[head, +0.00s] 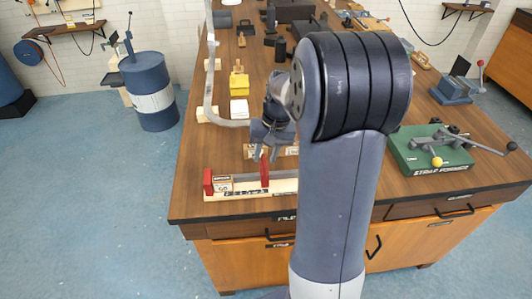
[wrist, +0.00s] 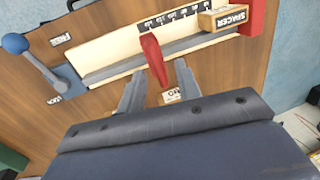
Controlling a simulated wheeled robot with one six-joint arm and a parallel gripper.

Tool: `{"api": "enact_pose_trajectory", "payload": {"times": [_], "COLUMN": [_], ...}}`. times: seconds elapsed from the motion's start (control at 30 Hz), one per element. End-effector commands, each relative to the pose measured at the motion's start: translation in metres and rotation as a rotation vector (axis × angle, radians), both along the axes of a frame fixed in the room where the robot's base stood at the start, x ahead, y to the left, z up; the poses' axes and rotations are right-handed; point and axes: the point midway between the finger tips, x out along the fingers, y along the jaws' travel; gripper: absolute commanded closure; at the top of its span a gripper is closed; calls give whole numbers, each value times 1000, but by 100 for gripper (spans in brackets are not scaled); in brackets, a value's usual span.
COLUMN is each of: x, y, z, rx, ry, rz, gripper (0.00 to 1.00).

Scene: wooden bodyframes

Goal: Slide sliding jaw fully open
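The red sliding jaw (head: 264,171) stands upright on a pale wooden base (head: 285,187), apart from the red fixed jaw (head: 208,182) at the left end. A wooden block marked SPACER (wrist: 225,19) sits beside the fixed jaw, with a gap between it and the sliding jaw (wrist: 153,58). My gripper (head: 266,157) is above the sliding jaw. In the wrist view my gripper (wrist: 158,72) is open, one finger on each side of the sliding jaw; contact cannot be told. A blue-knobbed lever (wrist: 35,62) lies between FREE and LOCK labels, hidden in the head view.
A black scale strip (wrist: 170,18) runs along the base beside a grey rail (wrist: 195,45). A green strap former (head: 430,155) stands to the right on the bench. A grey curved tube (head: 210,80) stands behind on the left. The bench's front edge is close to the base.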

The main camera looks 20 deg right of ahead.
Motion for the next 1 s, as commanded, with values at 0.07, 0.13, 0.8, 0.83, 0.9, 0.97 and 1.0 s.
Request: {"api": "enact_pose_trajectory", "payload": {"times": [0.07, 0.13, 0.8, 0.83, 0.9, 0.97, 1.0], "x": [0, 0, -6, -6, -6, -6, -6], "y": [-1, -3, -20, -20, -20, -20, -20], "z": [5, 13, 106, 106, 106, 106, 106], "rx": [-1, -1, 0, 0, 0, 0, 0], "ry": [-3, -4, -1, -1, -1, -1, -1], "rz": [-1, -1, -1, -1, -1, -1, -1], "gripper": [68, 68, 68, 68, 68, 68, 68]}}
